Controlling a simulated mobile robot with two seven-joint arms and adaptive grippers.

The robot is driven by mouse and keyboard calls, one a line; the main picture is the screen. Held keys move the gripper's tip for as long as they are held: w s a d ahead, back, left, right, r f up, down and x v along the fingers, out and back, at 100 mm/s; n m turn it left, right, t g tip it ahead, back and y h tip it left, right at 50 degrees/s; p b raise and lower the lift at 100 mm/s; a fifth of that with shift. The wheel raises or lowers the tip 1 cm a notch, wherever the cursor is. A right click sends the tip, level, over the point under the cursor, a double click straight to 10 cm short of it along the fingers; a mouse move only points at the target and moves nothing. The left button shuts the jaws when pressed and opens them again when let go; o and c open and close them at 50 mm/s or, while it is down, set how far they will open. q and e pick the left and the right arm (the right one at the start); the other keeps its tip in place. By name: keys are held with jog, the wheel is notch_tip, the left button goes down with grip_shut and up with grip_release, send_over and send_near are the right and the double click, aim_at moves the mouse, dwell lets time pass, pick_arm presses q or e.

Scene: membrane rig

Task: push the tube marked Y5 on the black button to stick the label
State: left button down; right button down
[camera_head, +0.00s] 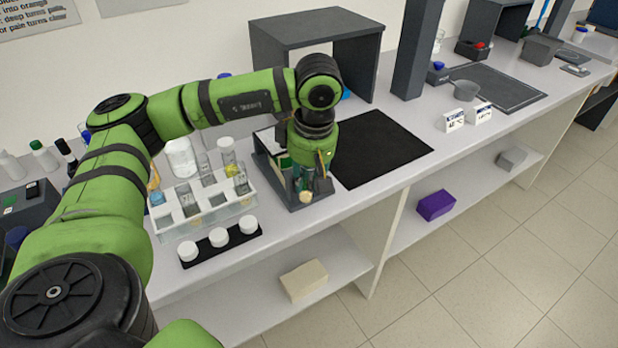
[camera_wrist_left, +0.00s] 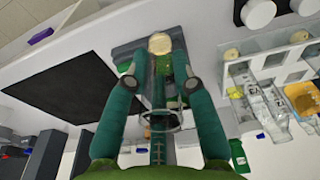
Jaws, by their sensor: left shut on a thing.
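My left gripper (camera_head: 305,184) is over the dark grey labelling device (camera_head: 262,163) on the bench. In the left wrist view its teal fingers (camera_wrist_left: 160,72) are shut on a clear tube (camera_wrist_left: 161,104) with a round cream end (camera_wrist_left: 159,43). That end also shows just below the fingers in the head view. The tube is at the device's front part; I cannot tell whether it touches it. No Y5 mark is readable. The black button is not visible, apparently hidden by the gripper and tube. My right gripper is not in view.
A white rack (camera_head: 164,224) with several tubes stands left of the device, with white-capped jars on a black tray (camera_head: 254,236) in front. A black mat (camera_head: 375,150) lies to the right, beside a grey open box (camera_head: 300,35). The bench's front edge is close.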

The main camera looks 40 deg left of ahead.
pick_arm(q)
jog(key=shift+r, duration=0.15)
jog(key=shift+s+d+r+p, duration=0.2)
jog(key=shift+d+r+p, duration=0.4)
jog(key=shift+r, duration=0.2)
jog(key=d+r+p, duration=0.1)
jog(key=s+d+r, duration=0.1)
jog(key=r, duration=0.1)
jog(key=shift+d+r+p, duration=0.1)
jog(key=shift+d+p, duration=0.15)
jog(key=shift+p, duration=0.1)
